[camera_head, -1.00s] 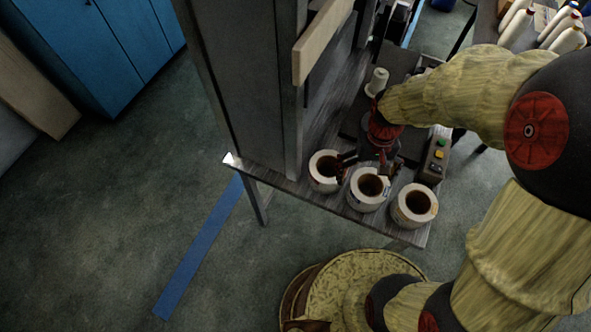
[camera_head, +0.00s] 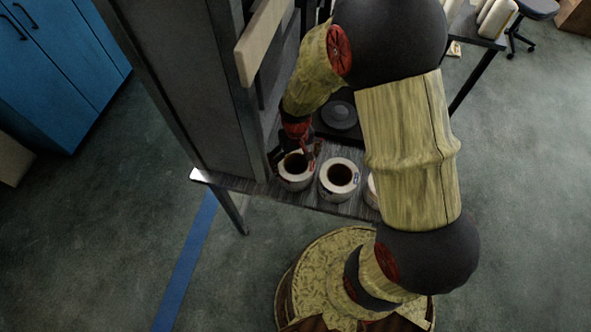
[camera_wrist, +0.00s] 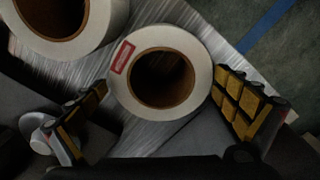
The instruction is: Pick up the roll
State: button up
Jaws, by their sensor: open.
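Three white rolls with brown cores stand in a row on the table's front part. The left roll (camera_head: 296,183) has my gripper (camera_head: 297,153) right at it, from above and behind. The middle roll (camera_head: 340,194) is clear of the gripper, and the right roll (camera_head: 372,190) is mostly hidden by my arm. In the wrist view, a roll with a red-edged label (camera_wrist: 198,55) sits between the two spread fingers of my gripper (camera_wrist: 162,84). The fingers are open, one on each side, with nothing clamped. Whether they touch the roll is unclear.
A second roll (camera_wrist: 108,18) lies close by at upper left in the wrist view. A tall grey cabinet frame (camera_head: 190,90) stands beside the left roll. The table (camera_head: 245,187) ends just in front of the rolls. A blue cabinet (camera_head: 55,70) stands farther left.

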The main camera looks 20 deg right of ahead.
notch_tip(320, 180, down, 4)
jog(key=shift+f+b, duration=0.15)
jog(key=shift+b, duration=0.35)
jog(key=shift+c, duration=1.2)
jog(key=shift+a, duration=0.1)
jog(key=c, duration=1.3)
